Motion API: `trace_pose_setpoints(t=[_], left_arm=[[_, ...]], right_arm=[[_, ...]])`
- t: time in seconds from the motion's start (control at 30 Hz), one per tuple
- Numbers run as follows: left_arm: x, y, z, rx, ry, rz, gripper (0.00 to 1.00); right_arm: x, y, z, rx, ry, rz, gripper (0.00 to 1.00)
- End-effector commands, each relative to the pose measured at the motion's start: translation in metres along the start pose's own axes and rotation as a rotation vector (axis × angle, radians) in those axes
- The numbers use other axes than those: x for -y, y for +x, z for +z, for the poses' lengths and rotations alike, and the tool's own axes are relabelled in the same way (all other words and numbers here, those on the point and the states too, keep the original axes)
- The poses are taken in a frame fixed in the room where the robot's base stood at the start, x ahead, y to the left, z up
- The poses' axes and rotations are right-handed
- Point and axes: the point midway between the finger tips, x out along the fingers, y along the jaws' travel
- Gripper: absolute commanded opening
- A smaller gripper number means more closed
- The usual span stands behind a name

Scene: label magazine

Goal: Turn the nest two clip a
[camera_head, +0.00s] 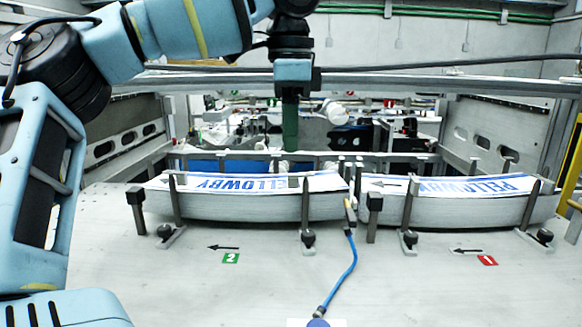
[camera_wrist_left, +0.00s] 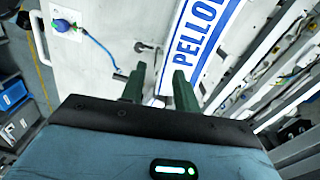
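Nest two holds a stack of labels (camera_head: 250,206) printed "PELLOWBY" in blue, above the green "2" tag (camera_head: 230,258). At its front edge are two clips with dark knobs, a left one (camera_head: 165,232) and a right one (camera_head: 308,238); I cannot tell which is clip a. A small clip (camera_wrist_left: 145,47) shows beyond my fingers in the left wrist view. My left gripper (camera_head: 290,150) hangs, fingers down, behind and above the stack. In the left wrist view its dark green fingers (camera_wrist_left: 158,78) are apart with nothing held. My right gripper is not in view.
Nest one's label stack (camera_head: 460,208) is to the right, with two similar clips and a red "1" tag (camera_head: 487,260). A blue cable (camera_head: 346,275) crosses the table front. A metal rail (camera_head: 430,85) spans the back. The front plate (camera_head: 150,285) is mostly clear.

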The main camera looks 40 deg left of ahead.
Motion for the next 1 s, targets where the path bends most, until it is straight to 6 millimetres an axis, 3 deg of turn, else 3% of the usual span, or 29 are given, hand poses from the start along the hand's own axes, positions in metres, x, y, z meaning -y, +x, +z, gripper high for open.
trace_pose_setpoints(t=[0.4, 0.8, 1.0], left_arm=[[-0.001, 0.054, 0.002, -0.002, -0.001, -0.001, 0.31], [0.0, 0.064, 0.001, -0.001, -0.001, -0.001, 0.31], [0.0, 0.064, 0.001, -0.001, -0.001, -0.001, 0.06]], right_arm=[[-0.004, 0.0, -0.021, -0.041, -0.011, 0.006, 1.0], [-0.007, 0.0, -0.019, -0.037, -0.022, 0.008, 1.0], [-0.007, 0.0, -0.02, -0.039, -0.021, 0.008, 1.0]])
